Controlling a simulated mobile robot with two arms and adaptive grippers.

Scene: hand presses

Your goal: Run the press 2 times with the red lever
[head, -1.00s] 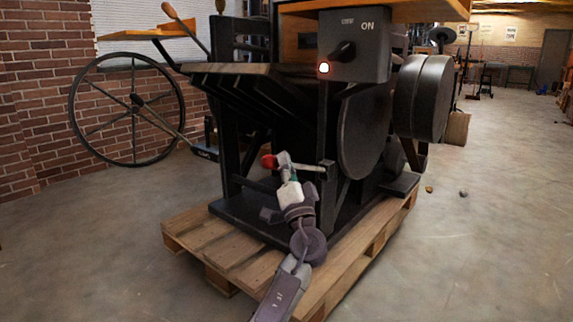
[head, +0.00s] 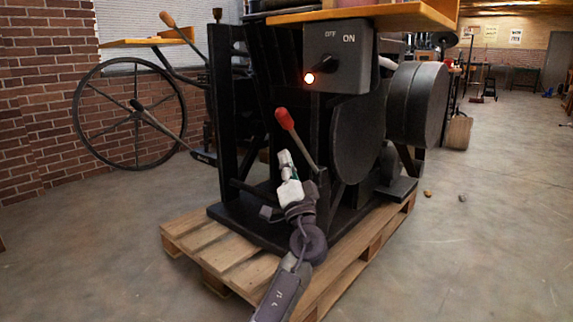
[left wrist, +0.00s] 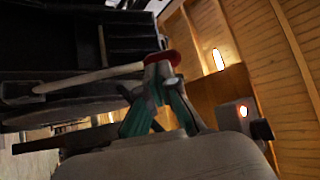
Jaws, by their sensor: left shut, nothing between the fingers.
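The red lever (head: 285,119) on the front of the black press (head: 356,140) stands steeply, its red grip up and leaning left. Its pale shaft runs down to the right. My left gripper (head: 285,158) is shut and empty, just below the red grip and left of the shaft. In the left wrist view the red grip (left wrist: 172,59) shows partly behind my closed fingers (left wrist: 157,72); whether they touch it, I cannot tell. My right gripper is not in view.
The control box (head: 341,56) with an OFF/ON knob and a lit lamp hangs above the lever. The press stands on a wooden pallet (head: 190,248). A large spoked wheel (head: 78,118) is at left. The floor at right is mostly clear.

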